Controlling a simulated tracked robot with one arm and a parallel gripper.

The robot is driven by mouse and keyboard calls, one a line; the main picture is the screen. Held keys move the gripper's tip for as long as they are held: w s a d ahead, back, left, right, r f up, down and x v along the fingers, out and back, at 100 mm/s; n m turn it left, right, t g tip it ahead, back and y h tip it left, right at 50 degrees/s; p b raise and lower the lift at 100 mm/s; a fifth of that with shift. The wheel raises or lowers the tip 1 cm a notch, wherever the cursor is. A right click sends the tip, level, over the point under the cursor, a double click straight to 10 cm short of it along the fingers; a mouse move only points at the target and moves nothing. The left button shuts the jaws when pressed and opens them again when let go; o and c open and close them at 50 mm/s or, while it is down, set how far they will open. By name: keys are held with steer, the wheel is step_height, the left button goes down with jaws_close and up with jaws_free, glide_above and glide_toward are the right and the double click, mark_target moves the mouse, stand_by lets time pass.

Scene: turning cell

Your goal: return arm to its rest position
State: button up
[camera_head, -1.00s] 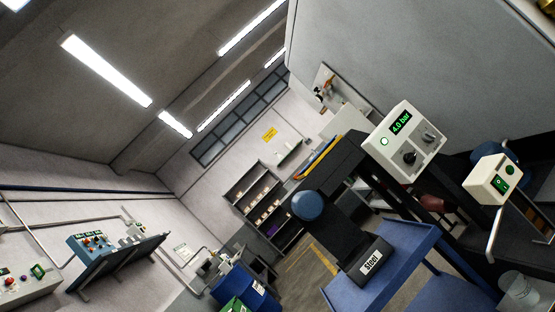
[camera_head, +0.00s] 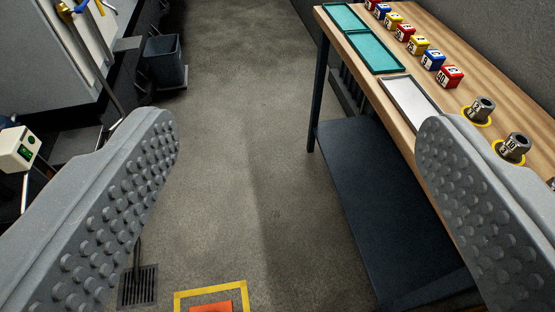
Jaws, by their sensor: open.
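My gripper (camera_head: 297,160) shows its two grey studded fingers at the left and right of the head camera view. The fingers point forward and down over the aisle. The right finger overlaps the near part of a wooden workbench (camera_head: 468,62) in the picture. I cannot tell how near it is to the bench. The rest of my arm is not visible.
On the bench are coloured numbered blocks (camera_head: 419,44), teal trays (camera_head: 373,52), a pale tray (camera_head: 411,99) and metal collars (camera_head: 480,109). A dark lower shelf (camera_head: 385,210) is beneath. A bin (camera_head: 165,62) stands at left by machinery. The concrete floor (camera_head: 245,110) between is clear.

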step_height(320, 180, up, 12)
steer(key=p, duration=1.1)
steer(key=shift+f+p, duration=0.15)
steer(key=shift+p, duration=0.25)
steer(key=shift+w, duration=0.1)
